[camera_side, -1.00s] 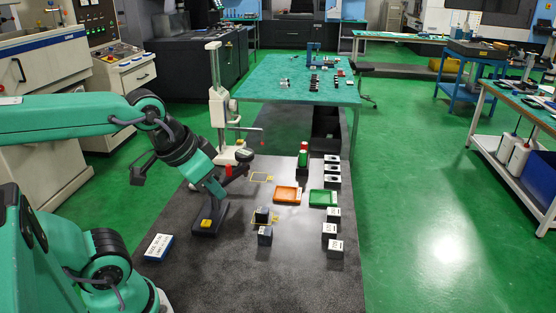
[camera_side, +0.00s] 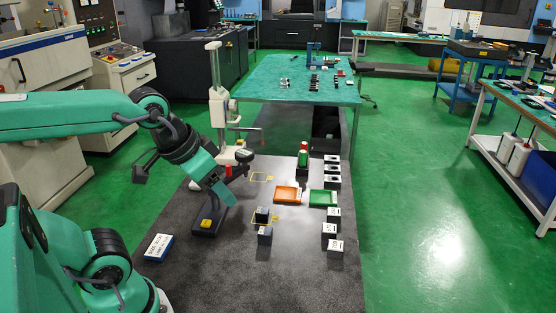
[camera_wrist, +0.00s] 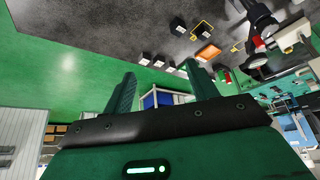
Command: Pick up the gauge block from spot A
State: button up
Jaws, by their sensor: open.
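A small dark block (camera_side: 262,214) with a pale face sits at a yellow-outlined spot on the dark bench. A similar block (camera_side: 265,235) stands just in front of it, outside the outline. I cannot read a letter at the spot, nor tell for certain which block is the gauge block. My gripper (camera_side: 229,199) is to the left of both blocks, above the bench and apart from them. In the wrist view my gripper (camera_wrist: 160,69) is open, with nothing between its fingers. That view also shows a dark block (camera_wrist: 178,26) and another block (camera_wrist: 196,31) at the yellow outline.
A dark stand with a yellow button (camera_side: 207,223) is near my gripper. An orange tray (camera_side: 287,194) and a green tray (camera_side: 323,198) lie beyond the blocks. Several labelled blocks (camera_side: 334,247) line the right edge. A tall white column stand (camera_side: 219,110) rises behind.

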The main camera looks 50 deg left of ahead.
jog(key=w+a+n+g, duration=0.2)
jog(key=w+a, duration=0.1)
jog(key=w, duration=0.3)
jog(key=n+g, duration=0.4)
jog(key=n, duration=0.3)
send_over(262, 210)
notch_tip(262, 210, down, 16)
jog(key=shift+f, duration=0.15)
jog(key=shift+w+a+f, duration=0.1)
jog(key=shift+a+f, duration=0.1)
jog(key=shift+f, duration=0.05)
jog(key=shift+d+f, duration=0.2)
jog(key=shift+f, duration=3.7)
jog(key=shift+r, duration=0.1)
jog(key=c, duration=1.3)
